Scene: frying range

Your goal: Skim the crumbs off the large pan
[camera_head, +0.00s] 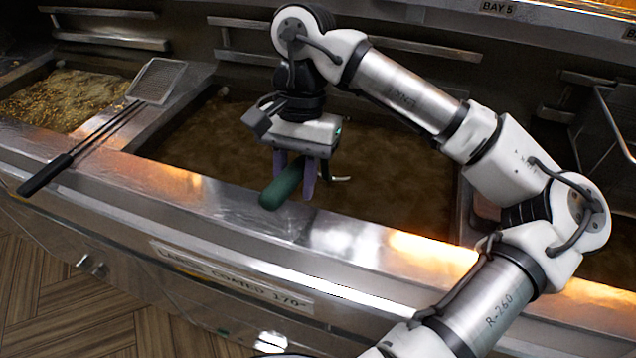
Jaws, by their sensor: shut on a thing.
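The large pan (400,210) is the wide middle vat of brown oil, with a label reading roughly "LARGE COATED 170" on the front panel below it. I cannot make out separate crumbs on its oil. My gripper (308,185) points down over the pan's near edge and is shut on a green-handled tool (283,186). A short, thin, pale metal part shows to the right of the fingers; the rest of the tool is hidden. A mesh skimmer (157,81) with a long black-ended handle lies across the divider and front ledge at the left, apart from my gripper.
A smaller vat (75,97) at the left holds oil covered with yellowish bits. A wire basket (607,130) stands at the right edge, beside another vat. A metal ledge (230,205) runs along the front. Metal rails cross the back wall.

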